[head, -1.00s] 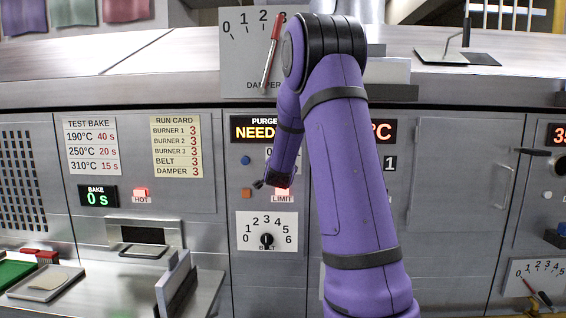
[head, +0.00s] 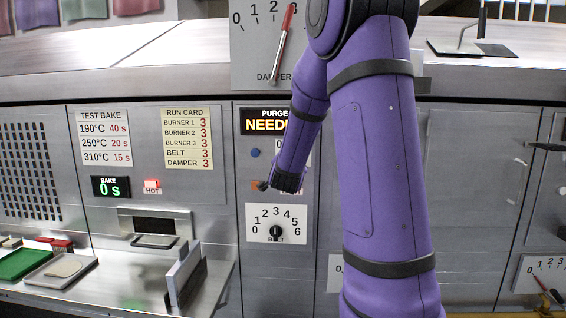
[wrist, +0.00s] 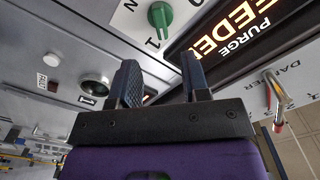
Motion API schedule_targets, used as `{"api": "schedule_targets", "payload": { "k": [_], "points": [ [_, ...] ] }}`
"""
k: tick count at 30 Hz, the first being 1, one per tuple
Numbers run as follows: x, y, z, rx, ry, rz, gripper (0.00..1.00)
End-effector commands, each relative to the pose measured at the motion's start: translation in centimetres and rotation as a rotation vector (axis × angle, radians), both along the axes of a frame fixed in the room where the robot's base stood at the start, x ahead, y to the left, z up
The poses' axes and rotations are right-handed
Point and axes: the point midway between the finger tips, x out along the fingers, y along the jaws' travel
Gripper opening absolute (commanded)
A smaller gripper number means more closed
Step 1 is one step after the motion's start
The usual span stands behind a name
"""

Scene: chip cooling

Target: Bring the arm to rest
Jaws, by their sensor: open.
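My purple arm rises at the right of centre in the head view and bends back down at the top. Its end, my gripper (head: 263,186), hangs just above the belt dial (head: 276,231), in front of the panel. In the wrist view my gripper (wrist: 165,85) shows two dark fingers standing apart with nothing between them. The fingers point toward the panel face. The purge display (wrist: 228,32) shows close beyond them, tilted in that view.
The damper plate with its red lever (head: 284,30) stands above. A run card (head: 187,139) and a test bake card (head: 104,138) are on the panel. A small slot shelf (head: 155,225) and a green tray (head: 23,262) lie at left. A panel door stands at right.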

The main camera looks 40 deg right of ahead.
Motion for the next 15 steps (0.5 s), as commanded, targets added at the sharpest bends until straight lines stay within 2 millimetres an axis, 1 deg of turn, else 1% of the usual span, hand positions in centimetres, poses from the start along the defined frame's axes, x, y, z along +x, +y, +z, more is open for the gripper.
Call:
{"api": "schedule_targets", "payload": {
  "k": [8,10,11,13,14,15],
  "points": [
    [0.0,0.0,0.0,0.001,0.000,0.001,0.43],
    [0.1,0.4,0.2,0.005,0.007,0.013,0.43],
    [0.1,0.8,0.3,0.009,0.013,0.024,0.43],
    [0.2,2.1,0.7,0.025,0.040,0.064,0.43],
    [0.2,2.9,1.0,0.033,0.057,0.089,0.43],
    [0.3,4.3,1.3,0.044,0.086,0.130,0.43]
  ]
}}
